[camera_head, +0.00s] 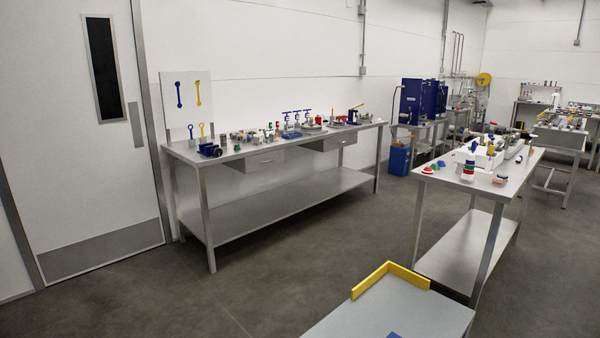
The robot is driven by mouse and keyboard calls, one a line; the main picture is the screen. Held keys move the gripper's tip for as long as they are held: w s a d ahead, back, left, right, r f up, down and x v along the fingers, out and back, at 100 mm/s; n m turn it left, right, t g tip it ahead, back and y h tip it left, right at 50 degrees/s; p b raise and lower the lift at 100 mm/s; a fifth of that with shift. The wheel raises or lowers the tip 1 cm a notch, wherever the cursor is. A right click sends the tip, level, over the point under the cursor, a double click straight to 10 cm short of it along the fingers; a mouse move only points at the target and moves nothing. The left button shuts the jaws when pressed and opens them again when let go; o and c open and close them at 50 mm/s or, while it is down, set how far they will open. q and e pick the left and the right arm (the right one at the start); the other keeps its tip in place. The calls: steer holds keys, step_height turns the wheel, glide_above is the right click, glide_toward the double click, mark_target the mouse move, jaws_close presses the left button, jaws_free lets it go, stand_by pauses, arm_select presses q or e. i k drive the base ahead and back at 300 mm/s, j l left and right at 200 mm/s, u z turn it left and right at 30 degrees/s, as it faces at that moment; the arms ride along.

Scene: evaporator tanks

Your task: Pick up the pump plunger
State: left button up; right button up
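I cannot make out the pump plunger; the parts on the benches are too small and far away to tell apart. Several small metal, red and blue parts lie on the long steel workbench (272,208) along the wall. More small parts stand on the right steel table (520,168), among them a stack of white, red and blue pieces (468,170). Neither of my grippers is in view.
A grey door (75,180) is at the left. Blue cabinets (417,101) and a blue bin (399,160) stand at the back. Another bench (560,139) is at the far right. Grey floor (330,225) between the workbench and right table is clear.

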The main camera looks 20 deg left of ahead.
mark_target(223, 144)
steer(key=i+j+u, duration=0.55)
steer(key=i+u, duration=0.7)
steer(key=i, duration=0.2)
steer(key=i+j, duration=0.1)
steer(key=i, duration=0.45)
steer(key=i+j, duration=0.15)
steer(key=i, duration=0.4)
steer(key=i+j, duration=0.1)
steer(key=i, duration=0.45)
